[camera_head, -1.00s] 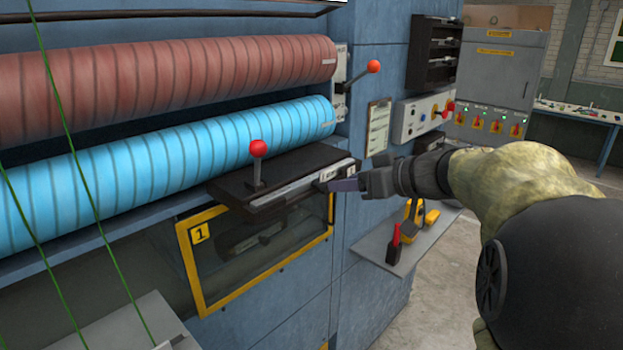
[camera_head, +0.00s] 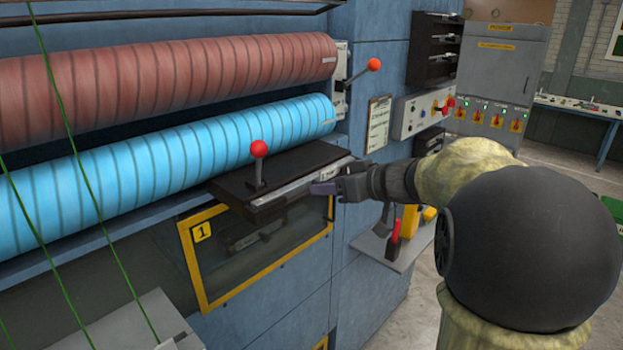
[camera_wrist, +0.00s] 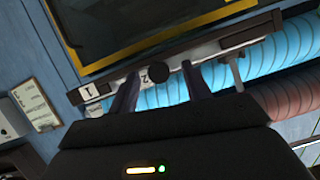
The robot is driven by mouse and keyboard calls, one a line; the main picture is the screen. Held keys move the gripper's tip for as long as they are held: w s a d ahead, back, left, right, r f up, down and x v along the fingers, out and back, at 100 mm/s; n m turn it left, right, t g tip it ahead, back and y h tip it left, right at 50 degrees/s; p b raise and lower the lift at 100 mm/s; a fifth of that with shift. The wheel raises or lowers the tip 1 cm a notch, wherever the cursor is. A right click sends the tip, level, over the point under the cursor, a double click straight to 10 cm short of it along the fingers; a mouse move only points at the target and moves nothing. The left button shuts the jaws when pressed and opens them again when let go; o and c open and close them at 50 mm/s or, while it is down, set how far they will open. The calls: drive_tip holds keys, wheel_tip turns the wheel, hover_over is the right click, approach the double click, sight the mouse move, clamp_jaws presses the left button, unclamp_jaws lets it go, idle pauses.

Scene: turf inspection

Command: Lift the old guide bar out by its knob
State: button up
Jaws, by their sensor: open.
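The guide bar, a pale metal strip, lies along the front of a dark ledge (camera_head: 235,190) below the blue roller. A round black knob (camera_wrist: 159,73) stands out from the bar. My gripper (camera_head: 322,188) is at the bar's right end. In the wrist view its two open fingers (camera_wrist: 161,88) appear on either side of the knob, not closed on it. My gripper hides the knob in the head view.
A red-ball lever (camera_head: 259,148) rises from the ledge. Blue (camera_head: 180,165) and red-brown (camera_head: 170,80) rollers lie behind. A yellow-framed window (camera_head: 190,265) is below. A grey shelf (camera_head: 400,252) with tools stands right, under my arm.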

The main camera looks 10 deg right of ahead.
drive_tip(key=c, duration=1)
clamp_jaws()
drive_tip(key=shift+r, duration=0.15)
drive_tip(key=shift+r, duration=0.65)
drive_tip(key=s+d+r+b, duration=0.2)
drive_tip(key=s+d+b, duration=0.4)
drive_tip(key=s+d, duration=0.5)
drive_tip(key=s, duration=0.3)
drive_tip(key=shift+d, duration=0.3)
drive_tip(key=shift+w, duration=0.1)
